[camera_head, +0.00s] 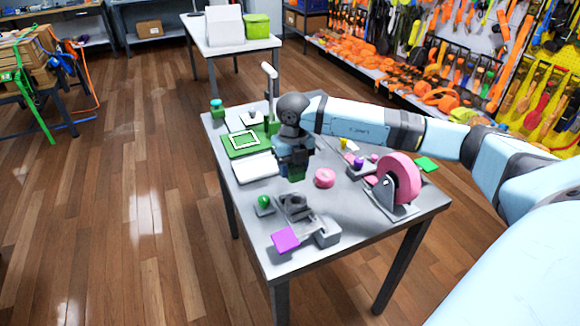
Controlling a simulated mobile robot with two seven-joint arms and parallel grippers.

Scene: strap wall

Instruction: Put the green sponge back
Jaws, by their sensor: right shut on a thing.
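My right gripper (295,165) points down over the middle of the grey table and is shut on a small dark green block, the green sponge (297,174). Its fingers and wrist hide most of the sponge. I cannot tell whether the sponge touches the table. My left gripper is not in view.
The table (340,225) carries a green board with a white frame (244,140), a white pad (256,167), a pink wheel on a stand (400,178), a pink roll (325,178), a purple square (285,240) and a bright green flat piece (427,164). Bare tabletop shows front right.

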